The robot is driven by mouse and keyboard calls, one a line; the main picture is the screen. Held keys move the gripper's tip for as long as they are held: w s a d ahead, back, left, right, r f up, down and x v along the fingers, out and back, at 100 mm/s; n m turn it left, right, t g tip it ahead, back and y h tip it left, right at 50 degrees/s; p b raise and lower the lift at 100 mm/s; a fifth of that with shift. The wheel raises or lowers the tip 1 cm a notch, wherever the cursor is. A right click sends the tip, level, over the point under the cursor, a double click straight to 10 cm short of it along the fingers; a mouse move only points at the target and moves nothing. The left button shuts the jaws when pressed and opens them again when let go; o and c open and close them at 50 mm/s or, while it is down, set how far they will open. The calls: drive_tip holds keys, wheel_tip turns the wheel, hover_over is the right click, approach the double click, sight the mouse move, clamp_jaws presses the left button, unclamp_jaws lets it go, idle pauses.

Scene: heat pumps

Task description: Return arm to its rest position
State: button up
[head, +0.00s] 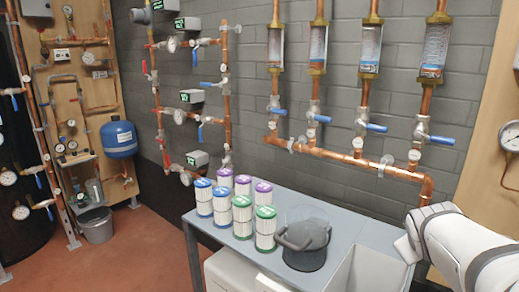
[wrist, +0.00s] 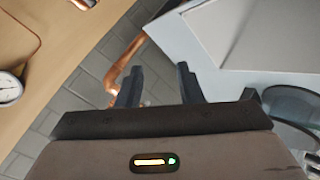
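My white arm (head: 455,245) comes in at the lower right of the head view, over the right end of the grey table and in front of the wall. My gripper (wrist: 160,82) shows in the wrist view with its two dark fingers apart and nothing between them. I cannot make out the fingers in the head view. Beyond them in the wrist view are a copper pipe (wrist: 125,62) and the grey brick wall (wrist: 75,90).
Copper pipes (head: 340,157) with blue-handled valves line the wall behind. A wooden panel with a gauge (head: 511,137) stands at right.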

drive_tip(key=s+a+r+m+g+y+p, duration=0.1)
drive_tip(key=s+a+p, duration=0.4)
drive_tip(key=a, duration=0.5)
drive_tip(key=s+a+r+m+g+y+p, duration=0.2)
drive_tip(key=s+a+r+g+y+p, duration=0.2)
drive_tip(key=a+p, duration=0.5)
wheel_tip(320, 180, up, 2)
drive_tip(key=shift+s+a+r+y+p, duration=0.25)
drive_tip(key=shift+s+a+y+p, duration=0.15)
drive_tip(key=shift+s+p, duration=0.45)
drive_tip(key=shift+s, duration=0.15)
